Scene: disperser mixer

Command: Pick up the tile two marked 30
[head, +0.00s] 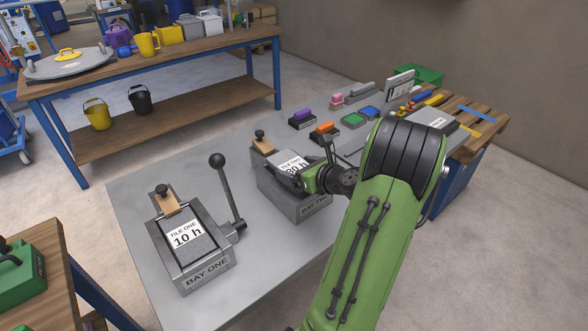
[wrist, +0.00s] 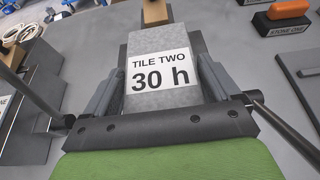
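Tile two (head: 292,164) is a grey slab with a white "30 h" label. It lies at the top of bay two (head: 303,205), a grey block on the table. In the wrist view tile two (wrist: 160,72) fills the middle, its label readable. My gripper (wrist: 158,85) is at the near end of the tile, with one grey finger along each side. The fingers look close to the tile's edges, but whether they press on it cannot be told. In the head view my gripper (head: 312,178) partly hides the tile and bay.
Bay one (head: 207,272) holds tile one (head: 187,236), marked 10 h, left of bay two, with an upright black-knobbed lever (head: 226,185) between them. Stone blocks with purple (head: 303,113) and orange (head: 325,128) tops stand behind. The table's front left is clear.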

